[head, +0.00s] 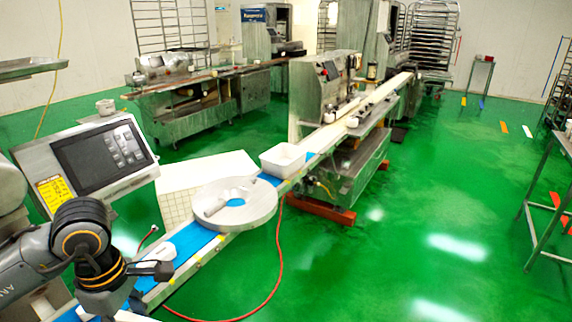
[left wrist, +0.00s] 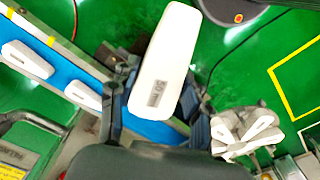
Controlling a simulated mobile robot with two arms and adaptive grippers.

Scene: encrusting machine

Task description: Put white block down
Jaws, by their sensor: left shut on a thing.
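My left gripper (left wrist: 156,76) is shut on a white block (left wrist: 160,62), with one dark finger on each side of it in the left wrist view. The block is long with rounded corners and bears a small dark label. In the head view my left gripper (head: 140,277) is at the lower left, over the near end of the conveyor; the held block cannot be made out clearly there. Two other white blocks (left wrist: 28,60) (left wrist: 83,95) lie on the blue belt (left wrist: 62,78) in the left wrist view. My right gripper is not in view.
A control panel (head: 98,155) stands close to my left arm. Along the belt (head: 192,241) are a round metal disc (head: 262,207) and a white bin (head: 283,160). A red hose (head: 279,262) lies on the green floor. Open floor spreads to the right.

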